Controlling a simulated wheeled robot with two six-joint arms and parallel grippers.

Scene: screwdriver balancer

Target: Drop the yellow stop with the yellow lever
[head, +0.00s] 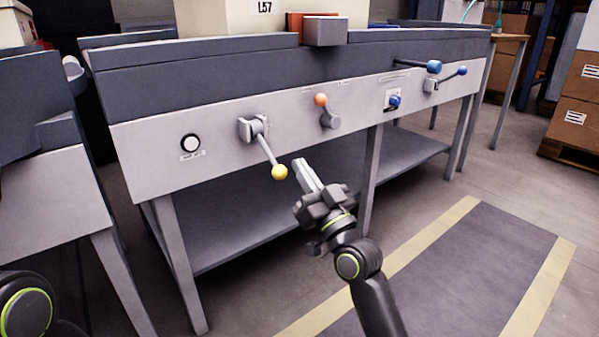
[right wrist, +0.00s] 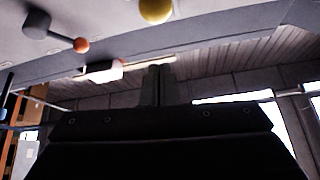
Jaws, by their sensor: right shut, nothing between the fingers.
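The yellow lever (head: 265,150) is on the front panel of the grey bench. Its rod slants down and to the right from a grey pivot block, ending in a yellow ball knob (head: 280,172). The yellow knob also shows at the top of the right wrist view (right wrist: 155,10). My right gripper (head: 302,166) is shut and empty, just right of the yellow knob and apart from it in the picture. Its closed fingers show in the right wrist view (right wrist: 158,84). I cannot make out a yellow stop. My left gripper is out of view; only part of my left arm shows at lower left.
An orange-knobbed lever (head: 328,112) sits right of the yellow one, and blue-knobbed levers (head: 433,67) are farther right. A white round button (head: 190,143) is at the left of the panel. A red and grey block (head: 325,31) stands on the bench's top edge. A lower shelf (head: 240,220) spans the legs.

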